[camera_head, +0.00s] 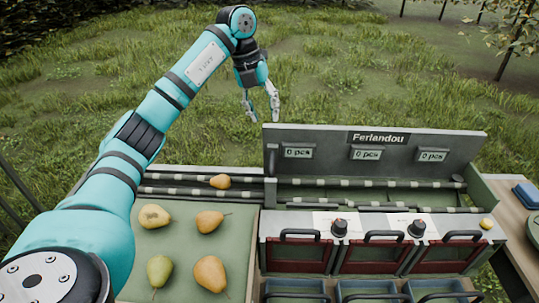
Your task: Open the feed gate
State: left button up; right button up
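The feed gate is not labelled; an upright dark handle (271,160) stands at the left end of the sorting machine's back panel (330,138), where the feed channel (175,190) meets the machine, and may belong to it. A yellow-orange pear (220,181) lies in that channel, left of the handle. My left gripper (264,117) points down with its fingers apart and nothing between them. It appears above and slightly left of the handle in the picture, with grass behind it, not visibly touching anything. My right gripper is not in view.
Several pears (209,222) lie on a green tray surface (180,248) at the left. The machine front has three red flaps (298,257) with black handles, two black knobs (339,228) and a yellow button (487,223). Blue bins (367,288) stand below. A wooden table (508,205) is right.

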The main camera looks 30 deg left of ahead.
pick_arm(q)
jog(key=a, duration=0.1)
jog(key=p, duration=0.4)
send_near(271, 163)
jog(key=shift+n+y, duration=0.3)
jog(key=shift+y, duration=0.1)
jog(key=x, duration=0.7)
jog(key=shift+d+f, duration=0.25)
jog(key=shift+d, duration=0.2)
jog(key=shift+w+f, duration=0.1)
jog(key=shift+f, duration=0.4)
grip_shut()
